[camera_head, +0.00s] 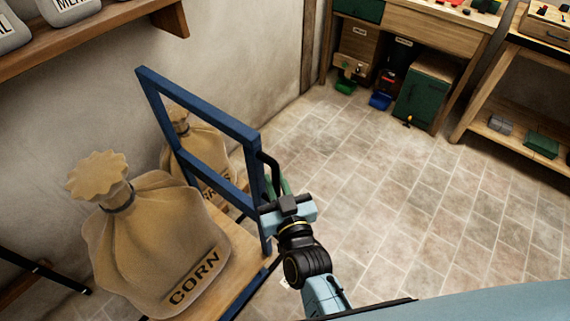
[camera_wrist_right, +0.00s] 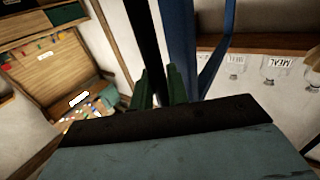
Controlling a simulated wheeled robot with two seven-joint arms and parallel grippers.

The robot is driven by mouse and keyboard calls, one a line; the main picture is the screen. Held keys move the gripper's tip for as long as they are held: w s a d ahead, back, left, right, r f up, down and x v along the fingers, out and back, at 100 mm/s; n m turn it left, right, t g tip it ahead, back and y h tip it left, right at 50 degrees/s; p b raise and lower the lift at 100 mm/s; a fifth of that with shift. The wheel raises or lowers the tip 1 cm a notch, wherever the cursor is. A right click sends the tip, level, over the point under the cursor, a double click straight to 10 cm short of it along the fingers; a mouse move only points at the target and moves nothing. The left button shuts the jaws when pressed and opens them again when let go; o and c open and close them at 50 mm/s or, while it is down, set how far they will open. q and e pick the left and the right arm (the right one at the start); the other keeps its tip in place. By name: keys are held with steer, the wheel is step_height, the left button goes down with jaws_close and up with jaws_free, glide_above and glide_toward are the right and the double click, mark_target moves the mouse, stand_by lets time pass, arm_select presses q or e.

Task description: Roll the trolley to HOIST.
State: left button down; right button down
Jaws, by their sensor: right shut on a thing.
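The trolley has a blue upright frame (camera_head: 200,103), a wooden deck (camera_head: 238,258) and a black side handle (camera_head: 268,162). A tan sack marked CORN (camera_head: 150,240) is on the deck. My right gripper (camera_head: 277,183) is shut on the black handle at the frame's near right side. The wrist view shows its green fingers (camera_wrist_right: 158,86) on either side of the black handle bar (camera_wrist_right: 146,45), beside the blue frame post (camera_wrist_right: 181,40). My left gripper is out of view. No HOIST marking can be read in these views.
A second tan sack (camera_head: 205,142) stands behind the frame, by the wall. A wooden workbench (camera_head: 415,32) with a green cabinet (camera_head: 424,98) is at the back. A wooden shelf unit (camera_head: 515,85) is at the right. The tiled floor (camera_head: 400,200) between is clear.

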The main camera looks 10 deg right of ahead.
steer(key=shift+s+a+p, duration=0.3)
steer(key=shift+s+a, duration=0.55)
steer(key=shift+a, duration=0.05)
steer(key=c, duration=1.5)
jaws_free()
steer(key=shift+o, duration=0.2)
